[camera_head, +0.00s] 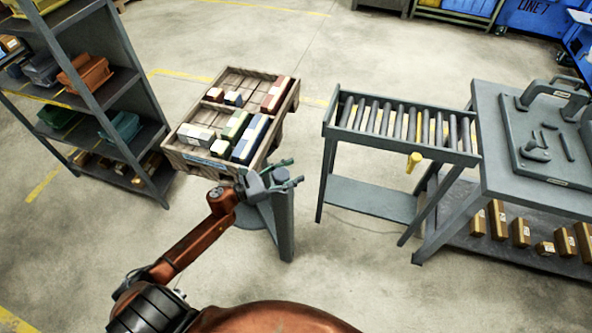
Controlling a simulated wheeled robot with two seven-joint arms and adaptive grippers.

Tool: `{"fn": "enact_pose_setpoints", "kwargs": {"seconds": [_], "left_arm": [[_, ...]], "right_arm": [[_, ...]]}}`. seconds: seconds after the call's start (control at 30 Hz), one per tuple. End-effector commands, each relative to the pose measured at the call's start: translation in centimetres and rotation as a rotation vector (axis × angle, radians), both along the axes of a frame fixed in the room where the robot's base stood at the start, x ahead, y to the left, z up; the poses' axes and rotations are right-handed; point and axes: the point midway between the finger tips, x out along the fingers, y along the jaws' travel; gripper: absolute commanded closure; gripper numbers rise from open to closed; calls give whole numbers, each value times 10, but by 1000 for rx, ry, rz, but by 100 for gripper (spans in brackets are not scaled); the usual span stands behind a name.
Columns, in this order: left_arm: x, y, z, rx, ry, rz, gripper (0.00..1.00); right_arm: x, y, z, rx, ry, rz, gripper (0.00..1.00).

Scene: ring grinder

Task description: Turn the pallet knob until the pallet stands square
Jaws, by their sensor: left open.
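The wooden pallet (240,83) carries several coloured boxes and stands at an angle to the roller conveyor, left of the picture's middle. A grey post (284,230) stands just in front of the pallet. My left gripper (294,171) is at the top of this post, with its two greenish fingers spread apart and pointing right. No knob shows clearly at the post top; the gripper covers part of it. A yellow knob-like handle (413,161) sticks out from the conveyor's front side, apart from my gripper. My right gripper is not in view.
A roller conveyor (400,151) stands right of the post, joined by a grey workbench (505,180) with tools on a board. A shelf rack (92,97) with bins stands at the left. Open concrete floor lies between post and conveyor and in front.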

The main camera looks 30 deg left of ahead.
Motion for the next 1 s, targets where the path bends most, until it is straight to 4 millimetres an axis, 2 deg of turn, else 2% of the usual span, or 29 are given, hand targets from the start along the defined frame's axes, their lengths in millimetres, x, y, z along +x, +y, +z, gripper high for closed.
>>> {"fn": "enact_pose_setpoints", "kwargs": {"seconds": [0.2, 0.47, 1.0], "left_arm": [[13, -8, 0, 1, 1, -2, 50], [13, -9, 0, 0, 1, -2, 50], [13, -8, 0, 0, 1, -1, 87]], "right_arm": [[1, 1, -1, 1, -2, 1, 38], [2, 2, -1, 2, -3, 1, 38], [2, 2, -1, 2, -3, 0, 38]]}}
